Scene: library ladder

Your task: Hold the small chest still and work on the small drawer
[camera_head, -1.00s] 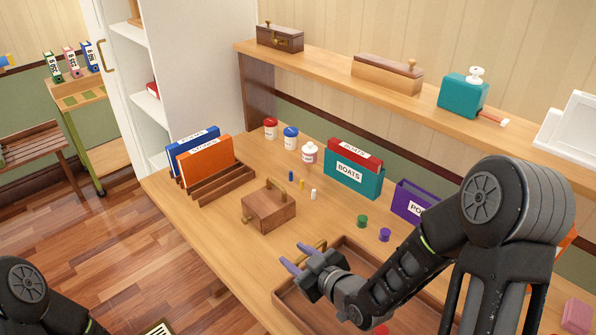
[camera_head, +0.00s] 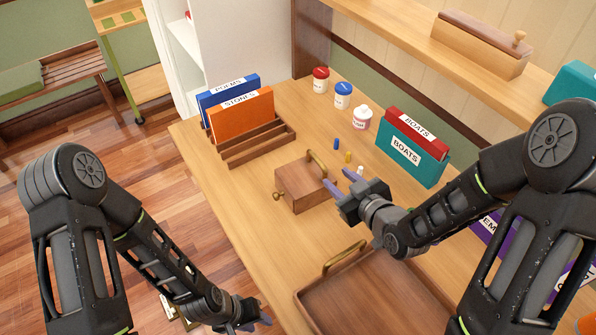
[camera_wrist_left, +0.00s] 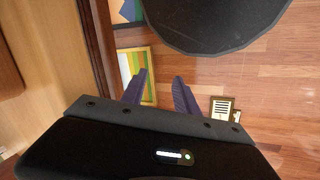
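The small chest (camera_head: 303,184) is a brown wooden box on the desk with a brass handle on top. A brass knob (camera_head: 277,197) on its left-facing side marks the small drawer, whose front looks shut. My right gripper (camera_head: 340,179) is open and empty, its purple fingertips at the chest's right side; I cannot tell whether they touch it. My left gripper (camera_head: 266,314) is low, off the desk's left edge, in front of the chest and apart from it. The left wrist view shows its two fingers (camera_wrist_left: 159,78) spread with nothing between them, above the floor.
A wooden tray (camera_head: 385,290) with a brass handle lies in front of the chest. A file rack (camera_head: 258,152) with blue and orange binders stands behind left. Small jars (camera_head: 342,95), pegs and a teal BOATS box (camera_head: 410,160) stand behind. Open floor lies left of the desk.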

